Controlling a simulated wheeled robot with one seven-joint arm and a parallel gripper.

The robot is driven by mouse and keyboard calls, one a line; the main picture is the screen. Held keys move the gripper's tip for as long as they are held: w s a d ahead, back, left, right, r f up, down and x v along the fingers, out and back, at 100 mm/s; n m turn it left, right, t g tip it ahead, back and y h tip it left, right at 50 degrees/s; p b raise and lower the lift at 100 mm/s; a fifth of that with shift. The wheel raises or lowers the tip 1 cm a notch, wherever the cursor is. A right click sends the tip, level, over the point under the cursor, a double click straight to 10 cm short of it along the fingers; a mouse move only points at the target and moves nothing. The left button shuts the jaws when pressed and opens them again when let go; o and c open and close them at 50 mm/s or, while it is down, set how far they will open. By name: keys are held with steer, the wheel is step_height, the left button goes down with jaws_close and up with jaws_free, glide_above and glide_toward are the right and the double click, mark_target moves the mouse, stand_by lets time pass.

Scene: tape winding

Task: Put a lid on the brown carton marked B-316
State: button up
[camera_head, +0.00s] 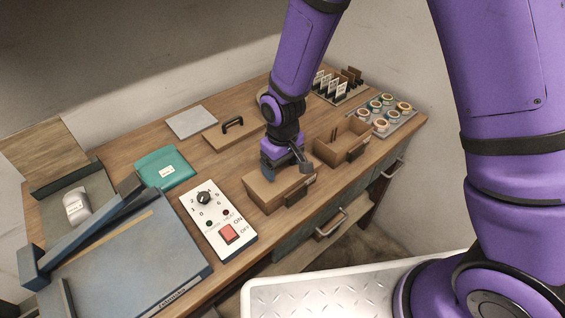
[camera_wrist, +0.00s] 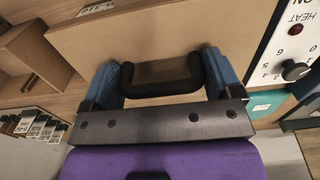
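A brown carton (camera_head: 265,199) with a dark front latch stands near the front edge of the bench. Its top is covered by a flat brown lid (camera_wrist: 235,25), which looks level on it. My gripper (camera_head: 286,168) is directly over this carton. In the wrist view its two blue fingers stand at either end of the lid's black handle (camera_wrist: 160,90), in contact with it as far as I can see. A second brown lid (camera_head: 217,141) with a black handle lies on the bench behind. The marking B-316 is not readable; a small label (camera_wrist: 95,9) shows at the lid's edge.
An open brown carton (camera_head: 327,154) stands just right, close to my gripper. A white switch box (camera_head: 236,243) stands left, with a teal case (camera_head: 165,170) behind it. Tape rolls in a tray (camera_head: 397,126) and a card rack (camera_head: 340,97) are at the back right.

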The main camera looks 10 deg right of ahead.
steer(key=shift+o, duration=1)
steer(key=shift+r, duration=0.1)
step_height(320, 180, up, 11)
steer(key=shift+f, duration=0.2)
